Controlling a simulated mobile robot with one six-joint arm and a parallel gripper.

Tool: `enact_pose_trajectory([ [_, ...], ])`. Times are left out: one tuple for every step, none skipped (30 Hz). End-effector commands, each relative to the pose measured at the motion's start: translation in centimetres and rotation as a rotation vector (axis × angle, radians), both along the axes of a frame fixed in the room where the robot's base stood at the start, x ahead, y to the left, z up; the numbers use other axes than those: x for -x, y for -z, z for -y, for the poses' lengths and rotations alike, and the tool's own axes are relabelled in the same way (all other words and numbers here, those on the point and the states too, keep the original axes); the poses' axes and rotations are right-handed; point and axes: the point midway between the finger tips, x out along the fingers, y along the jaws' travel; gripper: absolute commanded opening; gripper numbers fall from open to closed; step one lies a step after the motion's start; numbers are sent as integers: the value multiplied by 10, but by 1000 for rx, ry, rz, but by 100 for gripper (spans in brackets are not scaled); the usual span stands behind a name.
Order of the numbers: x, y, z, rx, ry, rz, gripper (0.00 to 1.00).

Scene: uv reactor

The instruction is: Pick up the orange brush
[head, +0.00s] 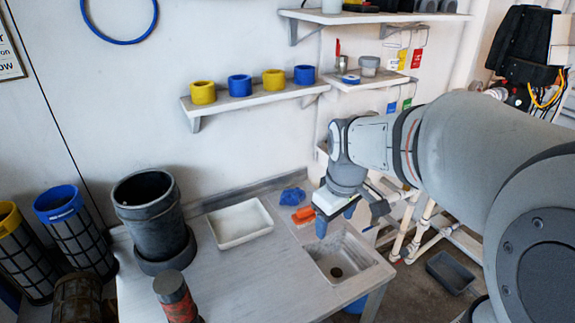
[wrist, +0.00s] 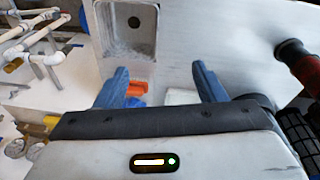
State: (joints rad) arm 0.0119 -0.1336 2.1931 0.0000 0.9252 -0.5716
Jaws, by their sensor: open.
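The orange brush (head: 302,215) lies on the counter beside the sink, close to a blue cloth-like item (head: 292,196). My gripper (head: 335,222) is above the counter near the sink, to the right of the brush in the head view. Its two blue fingers are spread apart with nothing held between them. In the wrist view, the brush (wrist: 136,89) shows beyond the gripper (wrist: 160,84), between the fingers and nearer the left one. Its lower part is hidden by my gripper body.
The sink (head: 345,258) is set in the metal counter (head: 220,285). A white tray (head: 240,222), a dark grey bucket (head: 150,212) and a red-and-grey cylinder (head: 176,297) stand left of the brush. A wall shelf (head: 255,98) holds yellow and blue rings.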

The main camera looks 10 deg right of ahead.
Motion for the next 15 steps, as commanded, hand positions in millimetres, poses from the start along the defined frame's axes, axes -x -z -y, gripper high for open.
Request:
enact_pose_trajectory([
  [-21,2,0,12,-79,-15,64],
  [-32,3,-1,19,-133,-20,64],
  [-47,6,-1,28,-203,-29,64],
  [-59,8,-1,36,-257,-34,64],
  [-70,11,-1,42,-310,-40,64],
  [-85,15,-2,50,-382,-48,64],
  [-96,19,-2,55,-434,-54,64],
  [-107,23,-2,61,-487,-60,64],
  [-121,29,-3,67,-558,-68,64],
  [-131,34,-3,72,-612,-73,64],
  [-142,40,-3,77,-666,-79,64],
  [-156,47,-4,81,-737,-86,64],
  [-166,54,-4,86,-791,-91,64],
  [-176,60,-4,89,-843,-95,64],
  [-188,70,-5,93,-915,-101,64],
])
